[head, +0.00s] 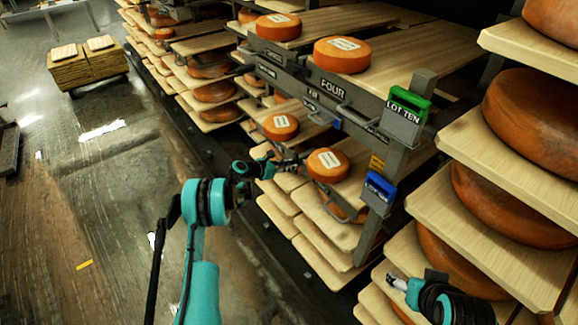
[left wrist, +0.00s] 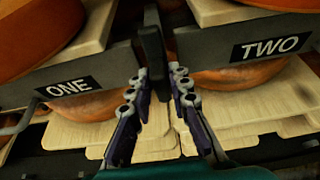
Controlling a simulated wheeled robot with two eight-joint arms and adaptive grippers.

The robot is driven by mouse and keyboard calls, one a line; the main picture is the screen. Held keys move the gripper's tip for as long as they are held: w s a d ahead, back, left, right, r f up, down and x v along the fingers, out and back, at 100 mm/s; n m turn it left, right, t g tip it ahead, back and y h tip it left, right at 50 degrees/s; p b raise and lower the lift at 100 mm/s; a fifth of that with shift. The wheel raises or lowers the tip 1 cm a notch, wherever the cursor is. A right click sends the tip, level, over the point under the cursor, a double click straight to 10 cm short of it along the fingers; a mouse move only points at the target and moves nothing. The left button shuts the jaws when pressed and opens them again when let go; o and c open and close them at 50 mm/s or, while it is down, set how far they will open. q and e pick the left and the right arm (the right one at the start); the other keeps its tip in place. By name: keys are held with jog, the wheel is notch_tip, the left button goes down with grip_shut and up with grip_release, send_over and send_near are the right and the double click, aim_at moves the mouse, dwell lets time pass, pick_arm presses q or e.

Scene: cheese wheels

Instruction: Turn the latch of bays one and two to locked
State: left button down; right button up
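In the left wrist view, the bay one sign "ONE" (left wrist: 70,87) is on a grey rail at left and the bay two sign "TWO" (left wrist: 270,47) is on a rail at right. A dark upright bar (left wrist: 154,50) stands between the rails; I cannot tell whether it is the latch or a post. My left gripper (left wrist: 157,82) is open, its fingers apart on either side of the bar's lower end. In the head view the left gripper (head: 288,160) is at the rack front, small and partly hidden. My right gripper (head: 397,283) is at lower right, by the right-hand shelves; its opening is unclear.
The rack carries a "FOUR" sign (head: 335,88), orange cheese wheels (head: 342,55), a green lot box (head: 405,117) and a blue one (head: 378,192). Shelves of large cheeses (head: 532,120) stand close at right. The floor (head: 90,220) at left is mostly clear.

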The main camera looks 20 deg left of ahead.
dwell(0.3)
pick_arm(q)
jog(key=m, duration=0.1)
jog(key=m+t+y, duration=0.1)
jog(key=m, duration=0.1)
jog(key=shift+s+d+y, duration=0.2)
jog(key=shift+d+y, duration=0.05)
jog(key=shift+y, duration=0.05)
jog(key=m+t, duration=0.1)
jog(key=m+t+y, duration=0.1)
jog(key=m, duration=0.1)
jog(key=shift+s+d+f, duration=0.1)
jog(key=shift+d+f, duration=0.05)
jog(key=shift+f, duration=0.1)
jog(key=m+t, duration=0.1)
jog(key=m, duration=0.2)
jog(key=shift+s+d+f+m+t+y, duration=0.1)
jog(key=shift+f+m+t+y, duration=0.1)
jog(key=shift+m+t+y, duration=0.15)
jog(key=shift+f+m+t, duration=0.15)
jog(key=shift+m+t, duration=0.4)
jog(key=shift+m, duration=0.4)
jog(key=shift+f+m+t, duration=0.1)
jog(key=shift+m+t, duration=0.4)
jog(key=shift+m, duration=0.4)
jog(key=c, duration=1.5)
grip_release()
